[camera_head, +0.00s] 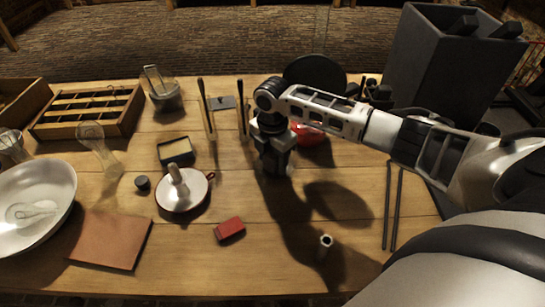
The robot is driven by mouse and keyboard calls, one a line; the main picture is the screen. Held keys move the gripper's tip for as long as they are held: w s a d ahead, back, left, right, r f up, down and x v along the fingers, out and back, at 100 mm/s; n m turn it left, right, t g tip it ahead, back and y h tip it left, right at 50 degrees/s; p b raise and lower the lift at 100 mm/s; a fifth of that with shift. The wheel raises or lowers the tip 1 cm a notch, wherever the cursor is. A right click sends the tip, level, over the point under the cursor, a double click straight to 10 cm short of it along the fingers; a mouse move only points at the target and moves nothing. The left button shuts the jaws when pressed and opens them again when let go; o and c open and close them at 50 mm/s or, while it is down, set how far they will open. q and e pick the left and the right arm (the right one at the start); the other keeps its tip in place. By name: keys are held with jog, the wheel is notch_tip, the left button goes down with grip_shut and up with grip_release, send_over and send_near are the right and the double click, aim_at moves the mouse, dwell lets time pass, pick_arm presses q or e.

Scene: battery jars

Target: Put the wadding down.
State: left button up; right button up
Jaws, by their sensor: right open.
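My right gripper (273,163) reaches in from the right and hangs over the middle of the table, pointing down. It is open, and I see nothing held in it, though its fingertips are small and dark. I cannot make out with certainty which thing is the wadding. A small dark box with a cream-coloured top (175,150) sits to the left of the gripper, apart from it. A white red-rimmed dish (188,203) with a pale upright piece (175,173) stands nearer the front. My left gripper is not in view.
A red block (229,228) and a short upright tube (324,246) stand in front. A red bowl (311,136) is partly behind my arm. Two upright rods (206,112) stand behind left. A large white bowl (62,195), leather sheet (110,240) and compartment tray (118,122) lie left.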

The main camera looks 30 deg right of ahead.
notch_tip(320, 180, up, 12)
dwell(0.4)
dwell(0.5)
